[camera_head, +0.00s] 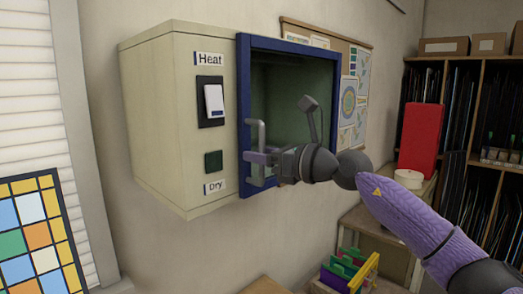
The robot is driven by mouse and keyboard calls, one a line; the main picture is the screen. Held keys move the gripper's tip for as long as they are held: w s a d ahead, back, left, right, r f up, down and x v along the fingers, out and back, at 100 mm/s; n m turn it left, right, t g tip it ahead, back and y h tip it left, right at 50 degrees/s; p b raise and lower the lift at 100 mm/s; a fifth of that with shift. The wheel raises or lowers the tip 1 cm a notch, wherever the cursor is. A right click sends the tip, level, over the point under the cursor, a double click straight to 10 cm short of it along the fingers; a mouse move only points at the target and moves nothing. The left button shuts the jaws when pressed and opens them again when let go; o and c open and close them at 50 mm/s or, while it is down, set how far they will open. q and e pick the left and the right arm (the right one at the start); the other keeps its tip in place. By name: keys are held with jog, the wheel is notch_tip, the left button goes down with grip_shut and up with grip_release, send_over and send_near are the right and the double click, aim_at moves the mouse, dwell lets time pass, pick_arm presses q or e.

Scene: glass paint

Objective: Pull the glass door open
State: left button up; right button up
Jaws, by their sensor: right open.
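The glass door (290,95) has a dark blue frame and a greenish pane. It sits on the front of a cream wall cabinet (150,110) and looks shut. A pale grey upright handle (256,133) stands at the door's left side. My right gripper (257,158) reaches in from the right in front of the pane. Its open fingers are at the handle's lower half and hide part of it. I cannot tell whether they touch the handle or have it between them. My left gripper is not in view.
Left of the door are a white switch (213,100) marked Heat and a dark green square button (213,161) above a Dry label. A red block (420,138) and a white roll (408,178) stand on the right. A rack of coloured sheets (347,272) is below.

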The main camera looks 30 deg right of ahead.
grip_shut()
dwell(1.3)
